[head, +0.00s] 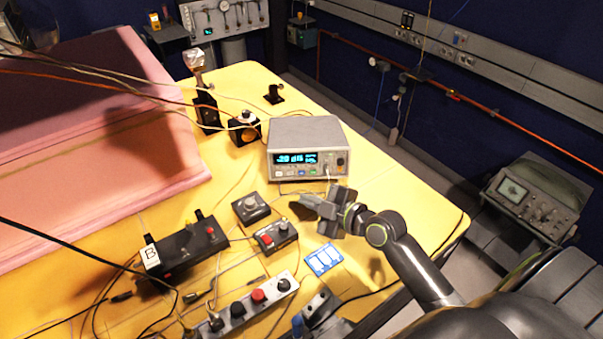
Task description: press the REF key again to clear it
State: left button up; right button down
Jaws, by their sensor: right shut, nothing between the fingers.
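The grey bench meter (305,140) stands on the yellow table, its front panel facing me. Its lit cyan display (296,158) shows digits and what looks like a dB unit, too small to read surely. A row of small keys (301,172) runs below the display, one of them blue. I cannot read which one is REF. My right gripper (312,205) is shut and empty. It is in front of and below the panel in the picture, apart from the keys.
Two small control boxes (252,207), a black box marked B (185,247) and a button strip (255,300) lie left of my right arm. A blue-and-white card (323,259) lies nearby. Cables cross the table. Pink foam (110,150) stands at left.

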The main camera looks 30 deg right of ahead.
aim_at(302, 173)
jog(key=w, duration=0.1)
jog(key=w+d+f+b, duration=0.1)
jog(key=w, duration=0.1)
jog(key=w+d+b, duration=0.1)
jog(key=w, duration=0.1)
jog(key=shift+w+d+f, duration=0.2)
jog(key=shift+f, duration=0.1)
jog(key=shift+w+d+b, duration=0.35)
jog(key=shift+w+b, duration=0.1)
jog(key=shift+w, duration=0.3)
dwell(1.2)
jog(key=shift+w+d+f+b, duration=0.1)
jog(key=shift+w+b, duration=0.15)
jog(key=shift+b, duration=0.25)
jog(key=shift+w, duration=0.15)
jog(key=shift+w+d+b, duration=0.2)
jog(key=shift+w+b, duration=0.05)
jog(key=shift+b, duration=0.2)
jog(key=shift+s+a, duration=0.1)
jog(key=shift+s, duration=0.05)
dwell(0.4)
jog(key=shift+s+a+r, duration=0.2)
jog(key=shift+s, duration=0.35)
